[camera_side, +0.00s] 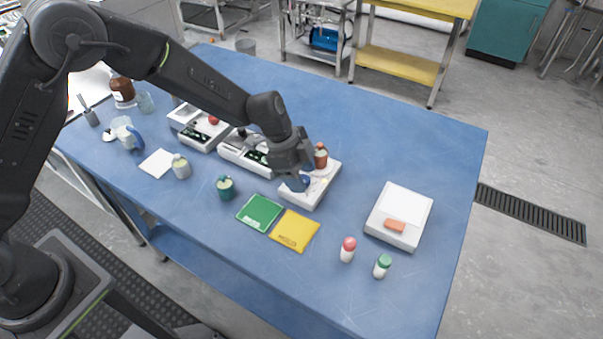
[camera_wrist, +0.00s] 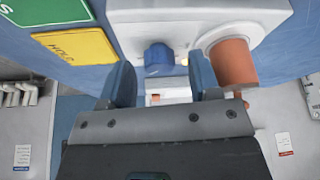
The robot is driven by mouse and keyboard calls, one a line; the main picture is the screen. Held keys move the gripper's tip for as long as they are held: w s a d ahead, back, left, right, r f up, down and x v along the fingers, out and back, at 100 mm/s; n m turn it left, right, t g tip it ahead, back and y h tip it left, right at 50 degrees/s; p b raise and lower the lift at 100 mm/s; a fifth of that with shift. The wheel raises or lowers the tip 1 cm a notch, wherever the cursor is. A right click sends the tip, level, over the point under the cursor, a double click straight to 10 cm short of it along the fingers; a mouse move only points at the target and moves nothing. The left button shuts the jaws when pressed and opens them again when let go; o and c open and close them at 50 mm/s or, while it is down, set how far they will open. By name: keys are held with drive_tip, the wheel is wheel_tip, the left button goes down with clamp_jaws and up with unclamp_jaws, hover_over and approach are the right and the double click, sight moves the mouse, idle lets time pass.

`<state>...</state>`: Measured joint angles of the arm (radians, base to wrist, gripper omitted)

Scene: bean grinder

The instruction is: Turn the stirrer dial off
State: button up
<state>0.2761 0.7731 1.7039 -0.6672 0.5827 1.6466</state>
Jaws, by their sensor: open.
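The stirrer (camera_side: 318,193) is a white flat device on the blue table, near the middle right in the side view. In the wrist view its white body (camera_wrist: 190,28) fills the upper middle, with a blue dial (camera_wrist: 158,58) on its front face. My gripper (camera_wrist: 162,74) is open, its two blue fingers to the left and right of the dial. They appear apart from it; exact depth is hard to tell. In the side view my gripper (camera_side: 300,182) hangs at the stirrer's front left, and the dial cannot be clearly told from the fingers there.
An orange-brown bottle (camera_side: 320,156) stands on the stirrer, close beside my right finger in the wrist view (camera_wrist: 234,62). A green card (camera_side: 260,212) and a yellow card (camera_side: 295,231) lie in front. A white scale (camera_side: 400,214) is to the right. Two small vials (camera_side: 348,250) stand near the front edge.

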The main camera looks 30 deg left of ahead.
drive_tip(key=shift+d+f, duration=0.1)
drive_tip(key=shift+f, duration=0.05)
drive_tip(key=shift+c, duration=0.2)
drive_tip(key=c, duration=0.9)
